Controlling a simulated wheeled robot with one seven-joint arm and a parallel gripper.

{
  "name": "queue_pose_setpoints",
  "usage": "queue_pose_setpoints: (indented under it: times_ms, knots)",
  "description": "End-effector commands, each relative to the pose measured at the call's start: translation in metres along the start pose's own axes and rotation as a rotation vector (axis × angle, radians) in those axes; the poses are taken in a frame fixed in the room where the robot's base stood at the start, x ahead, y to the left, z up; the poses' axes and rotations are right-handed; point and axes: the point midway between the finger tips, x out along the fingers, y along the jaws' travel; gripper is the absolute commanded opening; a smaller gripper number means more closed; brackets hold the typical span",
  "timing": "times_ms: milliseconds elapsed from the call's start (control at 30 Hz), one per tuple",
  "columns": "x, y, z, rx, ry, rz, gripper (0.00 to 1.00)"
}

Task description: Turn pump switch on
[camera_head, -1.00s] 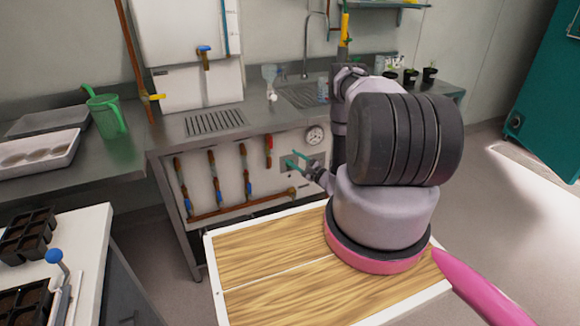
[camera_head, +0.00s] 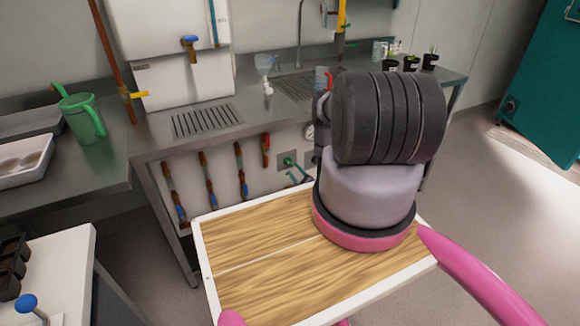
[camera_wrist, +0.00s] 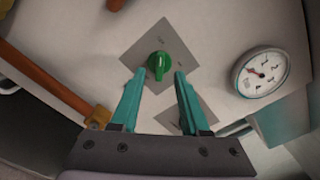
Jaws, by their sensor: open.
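The pump switch is a green knob (camera_wrist: 159,65) on a grey square plate (camera_wrist: 180,48) on the white panel under the bench. In the wrist view it lies just beyond and between the tips of my gripper (camera_wrist: 158,77), whose two teal fingers are apart with nothing between them. The knob's grip ridge looks roughly upright in that view. I cannot tell whether the fingertips touch it. In the head view my gripper (camera_head: 294,166) is small and partly hidden behind my arm, close to the plate (camera_head: 287,159).
A round gauge (camera_wrist: 260,73) is right of the knob, and an orange-brown pipe (camera_wrist: 45,75) runs at the left. Pipes with blue valves (camera_head: 243,184) and a red-handled valve (camera_head: 265,148) are on the panel's left. A steel bench (camera_head: 150,143) overhangs the panel.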

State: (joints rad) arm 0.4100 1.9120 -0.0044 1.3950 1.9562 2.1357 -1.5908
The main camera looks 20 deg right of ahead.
Motion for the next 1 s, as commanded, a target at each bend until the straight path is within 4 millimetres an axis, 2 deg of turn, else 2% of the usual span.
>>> queue_pose_setpoints:
  times_ms: [100,233,400,633,667,700,767,1000]
  knots:
    - [0.021,0.000,0.001,-0.002,-0.002,-0.001,0.46]
    - [0.036,0.000,0.000,-0.001,-0.002,0.000,0.46]
    - [0.044,0.000,0.000,0.000,0.000,0.000,0.46]
    - [0.045,0.000,0.000,0.000,0.000,0.001,0.46]
    - [0.045,0.000,0.000,0.000,0.000,0.001,0.38]
    - [0.044,0.000,0.000,0.000,0.000,0.001,0.23]
    - [0.044,0.000,0.000,0.000,0.000,0.001,0.00]
    - [0.044,0.000,0.000,0.004,0.000,0.001,0.00]
